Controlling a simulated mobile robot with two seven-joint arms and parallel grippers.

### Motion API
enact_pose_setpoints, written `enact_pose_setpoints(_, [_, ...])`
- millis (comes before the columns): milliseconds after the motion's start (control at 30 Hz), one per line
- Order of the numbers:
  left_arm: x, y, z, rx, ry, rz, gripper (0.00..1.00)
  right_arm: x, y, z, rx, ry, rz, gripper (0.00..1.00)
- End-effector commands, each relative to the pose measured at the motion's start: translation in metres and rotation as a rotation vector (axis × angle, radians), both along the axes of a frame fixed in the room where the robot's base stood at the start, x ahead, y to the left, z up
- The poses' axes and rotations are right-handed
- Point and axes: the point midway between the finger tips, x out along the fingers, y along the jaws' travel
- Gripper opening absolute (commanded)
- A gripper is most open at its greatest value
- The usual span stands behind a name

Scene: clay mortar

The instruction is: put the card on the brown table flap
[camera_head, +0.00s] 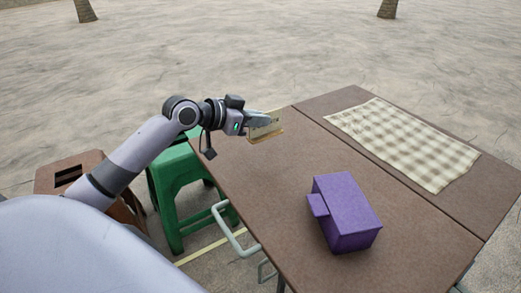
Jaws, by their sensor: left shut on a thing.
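My left gripper (260,121) is shut on a pale yellow card (266,131), which it holds tilted over the far left edge of the brown table. The card is partly hidden by the fingers. I cannot tell whether its lower edge touches the table top. The brown table (290,180) has a long seam, with a narrower brown flap (324,104) on its far right side. My right gripper is not in view.
A purple box (344,212) stands on the near part of the table. A checked cloth (402,143) lies across much of the flap. A green stool (180,185) and a brown box-like stool (75,172) stand left of the table.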

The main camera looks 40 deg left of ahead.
Motion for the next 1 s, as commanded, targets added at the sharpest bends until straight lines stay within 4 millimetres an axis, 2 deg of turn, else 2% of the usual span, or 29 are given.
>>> enact_pose_setpoints(33, [0.000, 0.000, -0.011, -0.003, 0.000, 0.001, 0.00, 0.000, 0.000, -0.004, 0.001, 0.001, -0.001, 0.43])
enact_pose_setpoints(267, [0.000, 0.000, -0.030, -0.002, 0.000, 0.001, 0.00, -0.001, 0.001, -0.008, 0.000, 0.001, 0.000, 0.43])
enact_pose_setpoints(400, [0.000, 0.000, -0.056, -0.002, 0.002, 0.001, 0.00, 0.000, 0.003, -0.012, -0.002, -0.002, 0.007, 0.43])
enact_pose_setpoints(500, [0.000, 0.000, -0.071, -0.001, 0.001, 0.002, 0.00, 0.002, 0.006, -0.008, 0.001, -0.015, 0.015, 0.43])
enact_pose_setpoints(767, [0.000, 0.000, -0.078, 0.000, -0.002, 0.001, 0.00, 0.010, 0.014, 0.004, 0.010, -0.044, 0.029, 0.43])
enact_pose_setpoints(1000, [0.000, 0.000, -0.082, 0.000, -0.001, 0.001, 0.00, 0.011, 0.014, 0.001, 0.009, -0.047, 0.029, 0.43])
